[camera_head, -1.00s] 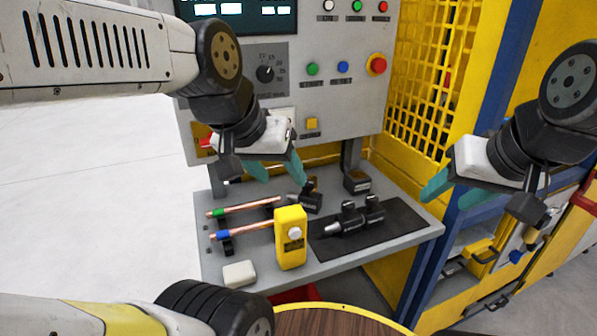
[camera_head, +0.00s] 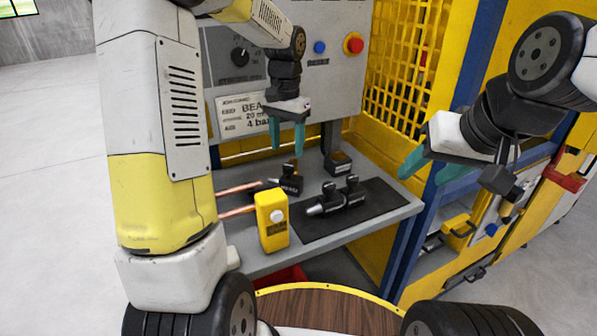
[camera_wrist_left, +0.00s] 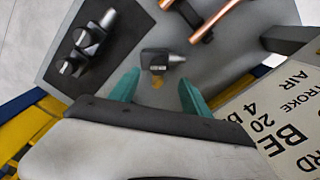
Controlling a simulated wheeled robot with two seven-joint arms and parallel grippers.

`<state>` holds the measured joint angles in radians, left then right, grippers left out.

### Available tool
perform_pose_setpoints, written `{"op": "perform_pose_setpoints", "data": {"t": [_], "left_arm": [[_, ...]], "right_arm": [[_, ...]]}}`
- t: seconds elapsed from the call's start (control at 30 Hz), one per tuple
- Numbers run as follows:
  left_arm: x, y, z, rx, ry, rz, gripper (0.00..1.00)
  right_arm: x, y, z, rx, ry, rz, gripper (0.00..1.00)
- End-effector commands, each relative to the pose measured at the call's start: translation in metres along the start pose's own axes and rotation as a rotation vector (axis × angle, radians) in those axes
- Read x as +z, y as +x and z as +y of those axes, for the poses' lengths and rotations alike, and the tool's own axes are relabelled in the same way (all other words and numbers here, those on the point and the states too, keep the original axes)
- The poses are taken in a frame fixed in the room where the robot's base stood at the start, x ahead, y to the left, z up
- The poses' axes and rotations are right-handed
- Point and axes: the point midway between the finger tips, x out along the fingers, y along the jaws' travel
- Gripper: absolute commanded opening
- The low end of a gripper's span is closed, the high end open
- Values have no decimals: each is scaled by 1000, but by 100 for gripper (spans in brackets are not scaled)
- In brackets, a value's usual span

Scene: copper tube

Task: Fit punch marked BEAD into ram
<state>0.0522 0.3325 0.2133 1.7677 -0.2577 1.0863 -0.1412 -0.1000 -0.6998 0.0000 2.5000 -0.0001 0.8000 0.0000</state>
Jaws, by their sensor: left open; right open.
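Two black punches with metal noses, a left one (camera_head: 325,201) and a right one (camera_head: 352,191), lie on the dark mat (camera_head: 378,211). They also show at the upper left of the left wrist view (camera_wrist_left: 90,38). I cannot read their markings. A black block with a metal cone (camera_head: 290,181) stands on the bench left of the mat. My left gripper (camera_head: 286,149) is open and empty, pointing down above this block, which shows between its fingers in the left wrist view (camera_wrist_left: 158,60). My right gripper (camera_head: 421,177) is open and empty, right of the bench. I cannot identify the ram.
Copper tubes (camera_head: 238,189) lie at the bench's left, partly hidden by my arm. A yellow box with a white button (camera_head: 271,222) stands at the front. Yellow mesh (camera_head: 405,70) borders the right. A placard (camera_head: 246,116) hangs behind.

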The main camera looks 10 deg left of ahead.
Motion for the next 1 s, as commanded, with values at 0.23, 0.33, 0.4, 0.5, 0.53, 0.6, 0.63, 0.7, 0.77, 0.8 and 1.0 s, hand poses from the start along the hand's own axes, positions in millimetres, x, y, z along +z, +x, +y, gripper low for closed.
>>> {"op": "perform_pose_setpoints", "data": {"t": [0.23, 0.33, 0.4, 0.5, 0.53, 0.6, 0.63, 0.7, 0.77, 0.8, 1.0], "left_arm": [[2, 28, 1, 1, 1, -4, 56], [4, 42, 3, 2, 0, -5, 56], [5, 54, 5, 3, 0, -5, 56], [5, 67, 4, 1, 0, -4, 56], [4, 70, 4, 1, 0, -3, 56], [4, 74, 4, 1, -1, -2, 56], [4, 75, 4, 1, -1, -2, 56], [4, 75, 4, 0, -1, -1, 56], [4, 75, 4, 0, -1, -1, 56], [4, 75, 4, 0, -1, -1, 56], [4, 74, 4, 0, -1, -1, 24]], "right_arm": [[0, 0, 0, 0, 0, 0, 52], [0, 0, 0, 0, 0, 0, 52], [0, 0, 0, 0, 0, 0, 52], [0, 0, 0, 0, 0, 0, 52], [0, 0, 0, 0, 0, 0, 52], [0, 0, 0, 0, 0, 0, 52], [0, 0, 0, 0, 0, 0, 52], [0, 0, 0, 0, 0, 0, 52], [0, 0, 0, 0, 0, 0, 52], [0, 0, 0, 0, 0, 0, 52], [0, 0, 0, 0, 0, 0, 52]]}}
